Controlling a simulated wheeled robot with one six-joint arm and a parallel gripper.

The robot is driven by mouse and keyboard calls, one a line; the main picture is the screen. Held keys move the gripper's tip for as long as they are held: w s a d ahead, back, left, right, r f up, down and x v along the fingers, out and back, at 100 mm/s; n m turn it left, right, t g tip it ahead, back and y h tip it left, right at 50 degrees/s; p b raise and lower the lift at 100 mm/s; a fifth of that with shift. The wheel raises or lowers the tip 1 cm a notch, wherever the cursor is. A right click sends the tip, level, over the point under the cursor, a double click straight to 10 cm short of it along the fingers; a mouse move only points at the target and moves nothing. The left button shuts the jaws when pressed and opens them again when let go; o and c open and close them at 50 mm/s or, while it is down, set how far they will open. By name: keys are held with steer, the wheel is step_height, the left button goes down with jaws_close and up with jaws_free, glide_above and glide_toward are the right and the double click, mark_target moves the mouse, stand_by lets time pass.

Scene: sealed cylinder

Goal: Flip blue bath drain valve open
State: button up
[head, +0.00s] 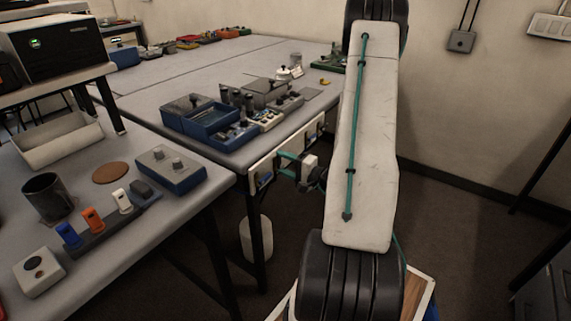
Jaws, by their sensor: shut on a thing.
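My gripper (284,164), with teal fingers, is at the front edge of the long grey table. It is shut on a small part of the pale panel (257,163) fixed along that edge. The fingers cover this part, so I cannot tell its shape or colour, nor whether it is a valve lever. The panel carries several dark fittings, one (264,180) to the left of my gripper. A blue open tray (203,128) stands on the table above the panel. No lever clearly marked as the blue bath drain valve can be made out.
Several small devices (268,119) crowd the table near the blue tray. On the near table a dark strip (110,230) holds blue, orange and white upright pieces, beside a dark cup (47,196) and a blue-based box (171,170). A white container (256,238) is below the panel.

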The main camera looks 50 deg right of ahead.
stand_by(0.3)
steer(key=o, duration=1)
steer(key=shift+c, duration=0.2)
steer(key=s, duration=0.7)
steer(key=shift+s+d, duration=0.3)
steer(key=shift+s, duration=0.1)
